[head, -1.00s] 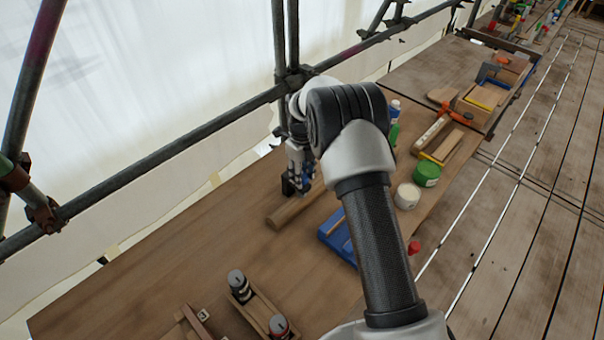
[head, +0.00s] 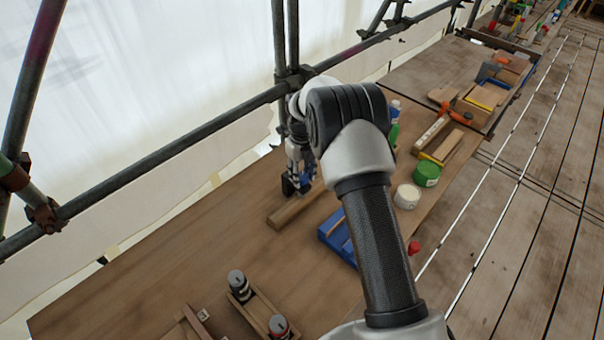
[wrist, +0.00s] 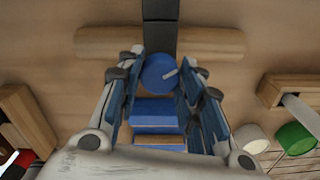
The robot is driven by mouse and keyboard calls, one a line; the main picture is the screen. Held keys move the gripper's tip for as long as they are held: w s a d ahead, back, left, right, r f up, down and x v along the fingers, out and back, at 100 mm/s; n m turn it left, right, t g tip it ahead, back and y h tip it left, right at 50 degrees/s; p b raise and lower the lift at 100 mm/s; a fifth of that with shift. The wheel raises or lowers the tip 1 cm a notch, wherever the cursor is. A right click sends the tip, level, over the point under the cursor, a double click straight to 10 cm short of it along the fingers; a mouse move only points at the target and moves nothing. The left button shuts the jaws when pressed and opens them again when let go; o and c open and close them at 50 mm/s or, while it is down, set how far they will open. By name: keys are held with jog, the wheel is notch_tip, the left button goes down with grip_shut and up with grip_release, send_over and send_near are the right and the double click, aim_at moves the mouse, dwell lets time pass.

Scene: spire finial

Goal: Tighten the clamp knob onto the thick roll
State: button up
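The round blue clamp knob (wrist: 158,73) with a pale line on its face sits in the middle of the wrist view, between the fingers of my gripper (wrist: 160,78). The fingers stand spread on both sides of it. A narrow gap seems to show on the right; contact on the left is unclear. The thick wooden roll (wrist: 210,43) lies crosswise just behind the knob. A black bar (wrist: 160,18), seemingly the clamp's, runs up beyond it. In the head view, my gripper (head: 298,182) is over the far side of the roll (head: 290,212), partly hiding the clamp.
A blue tray (head: 328,231) with wood in it lies in front of the roll. A white can (head: 407,197) and green can (head: 427,175) stand to the right. A wooden box with jars (head: 262,314) is at the front. Scaffold pipes (head: 150,160) pass behind the bench.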

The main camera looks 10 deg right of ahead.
aim_at(302, 175)
jog(key=o, duration=0.4)
notch_tip(302, 175, up, 12)
dwell(0.7)
